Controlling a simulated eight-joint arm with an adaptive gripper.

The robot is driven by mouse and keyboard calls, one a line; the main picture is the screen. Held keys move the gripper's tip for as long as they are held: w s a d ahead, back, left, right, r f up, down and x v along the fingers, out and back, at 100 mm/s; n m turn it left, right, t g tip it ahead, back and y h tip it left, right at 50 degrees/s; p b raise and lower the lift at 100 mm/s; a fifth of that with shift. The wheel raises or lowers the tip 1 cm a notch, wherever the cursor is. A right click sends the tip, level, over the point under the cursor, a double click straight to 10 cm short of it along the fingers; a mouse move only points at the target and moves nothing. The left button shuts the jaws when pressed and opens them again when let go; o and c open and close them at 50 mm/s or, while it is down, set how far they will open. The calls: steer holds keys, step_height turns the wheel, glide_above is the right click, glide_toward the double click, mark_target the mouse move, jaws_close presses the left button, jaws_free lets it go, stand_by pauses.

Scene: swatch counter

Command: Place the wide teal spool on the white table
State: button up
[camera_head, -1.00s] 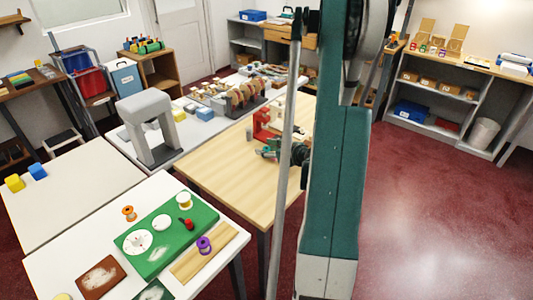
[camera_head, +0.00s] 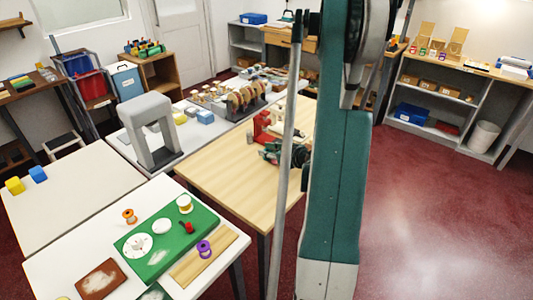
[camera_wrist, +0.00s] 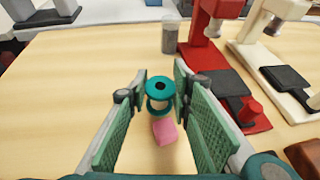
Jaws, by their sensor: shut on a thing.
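In the wrist view a teal spool (camera_wrist: 158,90) with a dark centre hole stands upright between the fingertips of my gripper (camera_wrist: 159,94). My gripper is shut on it, over the light wooden table (camera_wrist: 60,85). In the head view my gripper (camera_head: 286,153) is over the wooden table (camera_head: 215,165), and the spool cannot be made out there. A white table (camera_head: 55,260) stands at the front left. Another pale table (camera_head: 75,200) stands behind it.
A pink block (camera_wrist: 165,131) is just below the spool in the wrist view. Red (camera_wrist: 215,75) and cream (camera_wrist: 270,60) machines stand to the right, a grey cup (camera_wrist: 169,37) behind. The front white table holds a green mat (camera_head: 175,250), spools and a wooden board (camera_head: 190,268).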

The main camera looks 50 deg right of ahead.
steer(key=shift+r+p, duration=1.15)
steer(key=shift+r, duration=3.55)
steer(key=shift+a, duration=0.1)
steer(key=w+a+r+n+y, duration=0.1)
steer(key=w+a+y, duration=0.1)
steer(key=w+a, duration=0.9)
steer(key=w+a+r+n+y, duration=0.1)
steer(key=w+a+n, duration=0.1)
steer(key=w+a, duration=0.95)
steer(key=w+a+r+n+y, duration=0.1)
steer(key=a, duration=1.6)
steer(key=w+a+r+n+y, duration=0.1)
steer(key=w+a+r+y, duration=0.1)
steer(key=a, duration=1.5)
steer(key=shift+a, duration=0.2)
steer(key=shift+w+d, duration=0.1)
steer(key=shift+d, duration=0.1)
